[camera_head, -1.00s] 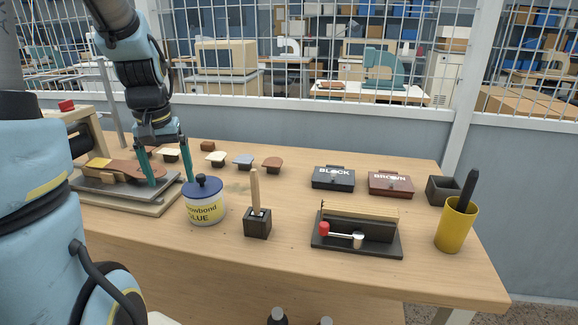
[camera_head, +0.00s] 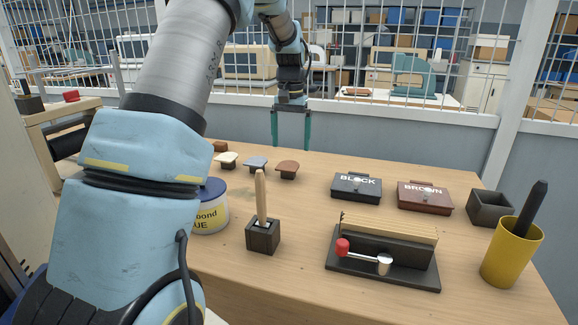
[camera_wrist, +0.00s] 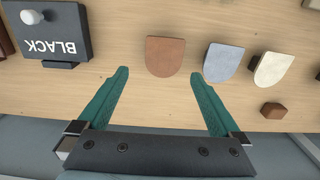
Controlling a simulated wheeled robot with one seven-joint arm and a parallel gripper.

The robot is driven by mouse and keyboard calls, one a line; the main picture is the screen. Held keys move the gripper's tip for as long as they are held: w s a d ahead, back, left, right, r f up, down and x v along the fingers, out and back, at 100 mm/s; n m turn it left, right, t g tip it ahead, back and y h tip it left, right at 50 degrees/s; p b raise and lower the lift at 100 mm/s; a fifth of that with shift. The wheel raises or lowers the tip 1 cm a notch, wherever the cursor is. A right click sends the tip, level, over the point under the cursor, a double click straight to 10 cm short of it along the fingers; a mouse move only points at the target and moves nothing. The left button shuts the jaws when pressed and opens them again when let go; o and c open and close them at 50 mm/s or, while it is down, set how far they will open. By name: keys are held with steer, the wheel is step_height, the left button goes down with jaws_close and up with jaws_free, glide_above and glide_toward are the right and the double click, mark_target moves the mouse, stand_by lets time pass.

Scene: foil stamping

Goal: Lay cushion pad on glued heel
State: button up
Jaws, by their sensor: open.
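Several heel-shaped pads stand in a row at the back of the bench. A brown pad (camera_head: 287,168), a grey-blue pad (camera_head: 256,164) and a cream pad (camera_head: 227,160) show in the head view. In the wrist view the brown pad (camera_wrist: 165,57) lies ahead of my fingertips, between their lines, with the grey-blue pad (camera_wrist: 220,62) and cream pad (camera_wrist: 273,69) to its right. My gripper (camera_head: 291,146) is open and empty, fingers pointing down above the bench's back edge. It also shows in the wrist view (camera_wrist: 158,75). The glued heel is hidden behind my arm.
A glue pot (camera_head: 212,215), partly behind my arm, and a brush in a black holder (camera_head: 263,236) stand in front. A black box (camera_head: 357,187), brown box (camera_head: 425,196), dark fixture (camera_head: 385,265) and yellow cup (camera_head: 508,260) are to the right. Wire fencing rises behind.

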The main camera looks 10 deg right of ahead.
mark_target(288, 166)
steer(key=f, duration=0.1)
steer(key=f+p, duration=0.1)
steer(key=f, duration=0.1)
steer(key=f+p, duration=0.1)
steer(key=shift+s+a+f, duration=0.1)
steer(key=shift+a+f, duration=0.2)
steer(key=shift+a, duration=0.1)
steer(key=shift+f, duration=0.5)
steer(key=shift+f, duration=0.25)
steer(key=shift+c, duration=0.4)
steer(key=c, duration=1.1)
